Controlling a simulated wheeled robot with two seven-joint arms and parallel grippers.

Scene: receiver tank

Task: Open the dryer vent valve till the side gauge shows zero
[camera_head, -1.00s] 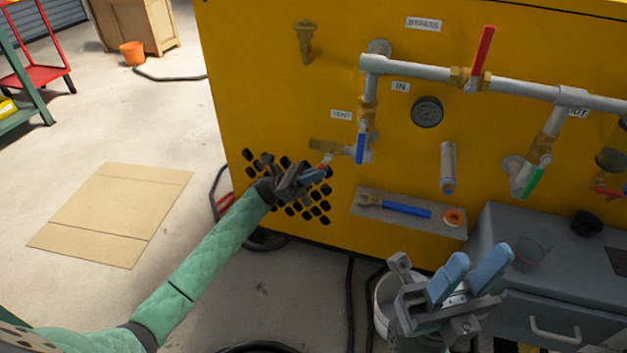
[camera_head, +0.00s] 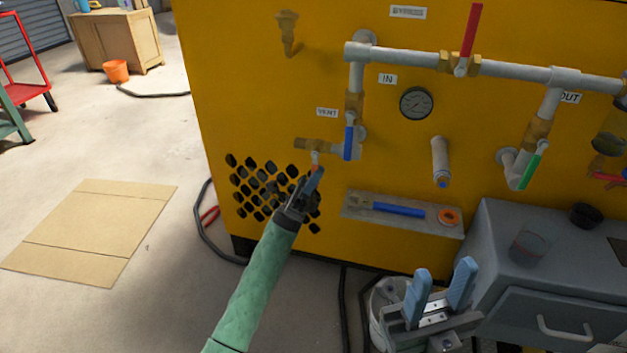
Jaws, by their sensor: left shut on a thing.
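The brass vent valve (camera_head: 316,145) sits under the VENT label (camera_head: 327,112) at the left end of the pipework on the yellow panel. Its small handle (camera_head: 315,163) hangs below the body, with a bit of red showing. My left gripper (camera_head: 316,176) is shut on this handle, and its fingers hide most of it. The round side gauge (camera_head: 416,103) is on the panel right of the vent; its needle is too small to read. My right gripper (camera_head: 440,292) is open and empty at the bottom right, in front of the grey cabinet.
A blue-handled valve (camera_head: 348,143), a red bypass lever (camera_head: 470,32) and a green-handled valve (camera_head: 529,172) are on the pipes. A shelf (camera_head: 353,212) with a blue-handled wrench (camera_head: 398,209) and orange tape roll (camera_head: 448,216) juts out below. A grey cabinet (camera_head: 500,225) stands right.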

